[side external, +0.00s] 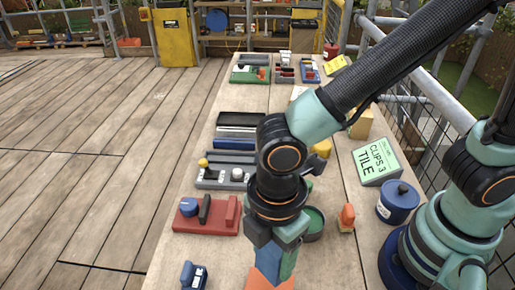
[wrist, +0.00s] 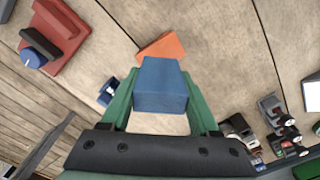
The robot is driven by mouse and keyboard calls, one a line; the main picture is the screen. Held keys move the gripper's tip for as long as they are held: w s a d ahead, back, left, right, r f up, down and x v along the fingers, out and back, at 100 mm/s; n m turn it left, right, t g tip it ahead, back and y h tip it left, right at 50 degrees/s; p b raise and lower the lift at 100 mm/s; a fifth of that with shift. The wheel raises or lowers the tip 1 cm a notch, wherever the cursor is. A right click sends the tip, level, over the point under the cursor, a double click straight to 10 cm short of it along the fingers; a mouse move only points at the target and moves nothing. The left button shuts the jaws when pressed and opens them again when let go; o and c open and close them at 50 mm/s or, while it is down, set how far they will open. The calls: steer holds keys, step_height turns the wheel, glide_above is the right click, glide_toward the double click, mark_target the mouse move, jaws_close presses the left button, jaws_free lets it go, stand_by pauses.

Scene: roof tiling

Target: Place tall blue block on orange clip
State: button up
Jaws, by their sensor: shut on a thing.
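My gripper (side external: 280,250) points down near the front edge of the picture in the side view, shut on the tall blue block (side external: 267,262). In the wrist view the block (wrist: 161,84) sits between the two green fingers of my gripper (wrist: 161,95). The orange clip (side external: 270,283) is directly below the block in the side view, cut off by the picture's bottom edge. In the wrist view the clip (wrist: 162,46) lies on the wood just beyond the block, which partly hides it. I cannot tell whether block and clip touch.
A red fixture (side external: 207,216) and a small dark blue item (side external: 194,276) are at the left. A round green container (side external: 313,222), an orange piece (side external: 347,216), a blue pot (side external: 397,202) and a green "CLIPS 3 TILE" sign (side external: 376,160) are at the right.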

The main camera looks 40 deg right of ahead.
mark_target(271, 267)
steer(key=shift+f, duration=2)
steer(key=shift+f, duration=0.1)
steer(key=o, duration=1.4)
steer(key=shift+c, duration=0.2)
